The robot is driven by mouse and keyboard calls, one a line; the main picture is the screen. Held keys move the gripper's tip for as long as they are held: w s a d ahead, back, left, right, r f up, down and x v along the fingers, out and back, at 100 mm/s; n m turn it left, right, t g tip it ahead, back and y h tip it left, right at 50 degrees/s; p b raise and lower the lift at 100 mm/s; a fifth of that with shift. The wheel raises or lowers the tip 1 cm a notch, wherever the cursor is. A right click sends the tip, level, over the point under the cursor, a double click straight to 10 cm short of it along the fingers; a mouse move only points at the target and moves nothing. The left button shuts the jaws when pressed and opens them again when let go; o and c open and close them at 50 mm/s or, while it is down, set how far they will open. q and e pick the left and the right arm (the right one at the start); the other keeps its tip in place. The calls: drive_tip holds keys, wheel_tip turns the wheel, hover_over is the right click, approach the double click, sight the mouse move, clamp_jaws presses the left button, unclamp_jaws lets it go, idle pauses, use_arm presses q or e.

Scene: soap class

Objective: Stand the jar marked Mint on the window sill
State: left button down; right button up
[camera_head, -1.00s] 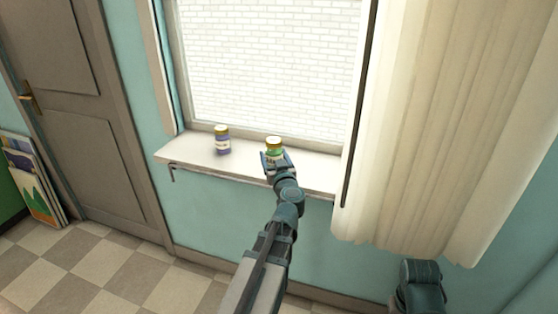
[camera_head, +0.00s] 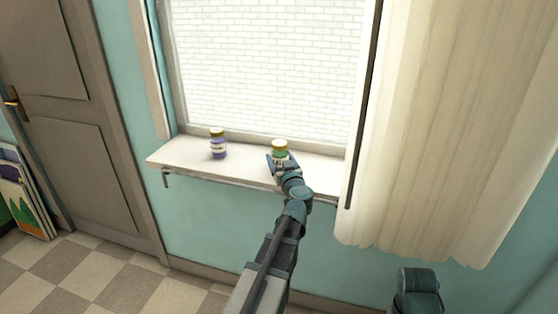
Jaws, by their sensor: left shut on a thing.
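A jar with a green label and a gold lid (camera_head: 280,146) is at the window sill (camera_head: 185,153), right of its middle. My left gripper (camera_head: 279,162) reaches it from the front and is shut on it. The gripper hides the jar's lower part, so I cannot tell whether its base touches the sill. The jar looks upright. Its label is too small to read. A second jar with a purple label and a gold lid (camera_head: 217,144) stands upright on the sill to the left, apart from the gripper. My right gripper does not show.
A cream curtain (camera_head: 440,130) hangs over the sill's right end. The window (camera_head: 265,70) is behind the jars. A grey door (camera_head: 75,130) and leaning pictures (camera_head: 25,195) are at the left. The sill is clear between the jars.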

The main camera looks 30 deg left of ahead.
use_arm(q)
drive_tip(key=shift+f, duration=0.2)
unclamp_jaws()
drive_tip(key=shift+r, duration=0.1)
drive_tip(key=shift+r, duration=0.25)
drive_tip(key=v, duration=1.2)
drive_tip(key=shift+f, duration=0.1)
